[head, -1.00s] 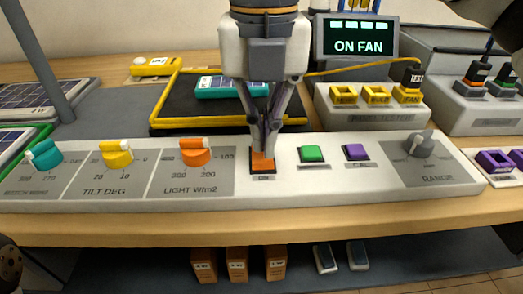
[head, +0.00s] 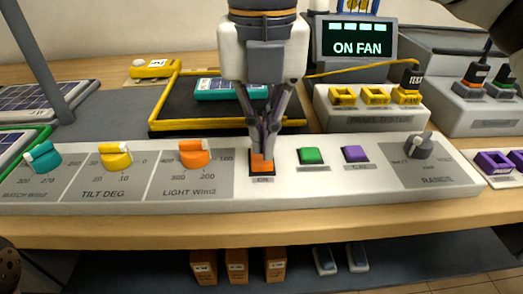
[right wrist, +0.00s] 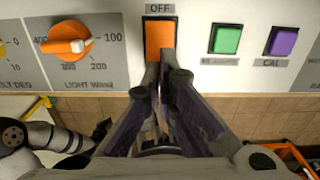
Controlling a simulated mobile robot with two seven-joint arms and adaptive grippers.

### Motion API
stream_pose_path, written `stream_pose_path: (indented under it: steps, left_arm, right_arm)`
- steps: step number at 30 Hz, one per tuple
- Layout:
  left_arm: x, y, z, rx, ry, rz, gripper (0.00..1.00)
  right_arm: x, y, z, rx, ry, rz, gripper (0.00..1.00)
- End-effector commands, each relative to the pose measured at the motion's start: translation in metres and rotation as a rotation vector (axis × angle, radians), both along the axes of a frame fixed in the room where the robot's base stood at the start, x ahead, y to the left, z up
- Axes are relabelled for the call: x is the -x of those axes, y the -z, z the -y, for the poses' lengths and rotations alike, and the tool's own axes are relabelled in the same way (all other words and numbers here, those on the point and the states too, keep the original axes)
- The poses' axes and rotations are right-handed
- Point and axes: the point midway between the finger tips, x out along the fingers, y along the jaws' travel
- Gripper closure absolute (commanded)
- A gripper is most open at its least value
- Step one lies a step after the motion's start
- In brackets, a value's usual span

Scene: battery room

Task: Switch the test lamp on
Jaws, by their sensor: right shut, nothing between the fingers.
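An orange rocker switch (head: 262,165) in a black frame sits in the middle of the white control panel (head: 285,190). The right wrist view shows the switch (right wrist: 160,35) with the word OFF above its far edge. My right gripper (head: 267,150) is shut and empty, pointing down with its fingertips at the switch. They cover part of the switch, and I cannot tell whether they touch it. No test lamp can be made out for sure. My left gripper does not show.
Orange (head: 195,154), yellow (head: 115,155) and teal (head: 42,157) knobs stand to the left. Green (head: 311,156) and purple (head: 355,153) buttons and a grey range knob (head: 420,146) stand to the right. Behind is a display (head: 357,38) reading ON FAN.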

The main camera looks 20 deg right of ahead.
Motion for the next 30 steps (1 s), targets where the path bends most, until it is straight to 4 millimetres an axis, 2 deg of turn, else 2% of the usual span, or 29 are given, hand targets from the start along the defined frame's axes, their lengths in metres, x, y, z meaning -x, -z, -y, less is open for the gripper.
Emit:
stream_pose_path:
  steps: [30]
  left_arm:
    - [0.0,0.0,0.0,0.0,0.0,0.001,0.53]
  right_arm:
    - [0.0,0.011,0.0,0.0,0.001,0.001,1.0]
